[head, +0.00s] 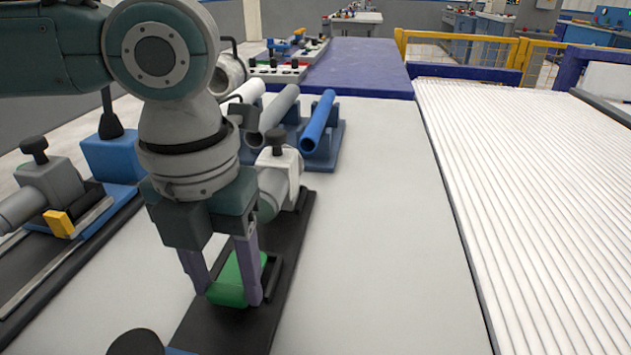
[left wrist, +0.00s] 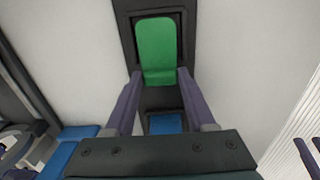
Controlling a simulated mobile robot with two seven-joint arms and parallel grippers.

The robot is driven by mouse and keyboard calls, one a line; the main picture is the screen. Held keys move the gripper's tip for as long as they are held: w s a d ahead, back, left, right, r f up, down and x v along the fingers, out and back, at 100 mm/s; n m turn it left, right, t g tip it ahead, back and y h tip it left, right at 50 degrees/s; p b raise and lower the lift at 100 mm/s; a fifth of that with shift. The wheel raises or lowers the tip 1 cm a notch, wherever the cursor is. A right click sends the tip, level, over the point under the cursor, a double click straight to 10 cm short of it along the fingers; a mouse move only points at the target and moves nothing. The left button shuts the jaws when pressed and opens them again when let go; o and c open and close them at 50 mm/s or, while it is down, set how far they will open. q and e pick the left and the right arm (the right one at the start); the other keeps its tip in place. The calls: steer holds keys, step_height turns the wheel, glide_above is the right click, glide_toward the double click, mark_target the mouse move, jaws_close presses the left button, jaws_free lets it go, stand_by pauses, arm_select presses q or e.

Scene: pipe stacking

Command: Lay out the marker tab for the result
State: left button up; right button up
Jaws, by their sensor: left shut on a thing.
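A green tab (head: 238,279) sits at a black holder (head: 226,331) on the pale table. It also shows in the left wrist view as a green rounded plate (left wrist: 156,47) within a dark frame. My left gripper (head: 231,293) points down, with its two purple fingers on either side of the tab, shut on it. The left wrist view shows the fingertips (left wrist: 160,73) at the tab's near end. Purple finger-like parts, apparently my right gripper (left wrist: 311,150), are cut off at the right edge of that view; their opening is unclear.
A blue pipe (head: 318,121) and a grey pipe (head: 273,109) rest in blue cradles behind. A clamp fixture (head: 55,186) stands on a black rail at the left. A white ribbed surface (head: 530,190) lies to the right. The table's middle right is clear.

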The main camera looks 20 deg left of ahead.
mark_target(228, 289)
arm_select(q)
steer(key=shift+d+f, duration=0.1)
steer(key=shift+f, duration=0.65)
stand_by(0.9)
steer(key=o, duration=1.4)
steer(key=shift+r, duration=0.1)
step_height(228, 289, up, 10)
steer(key=shift+f+p, duration=0.15)
steer(key=shift+p, duration=1)
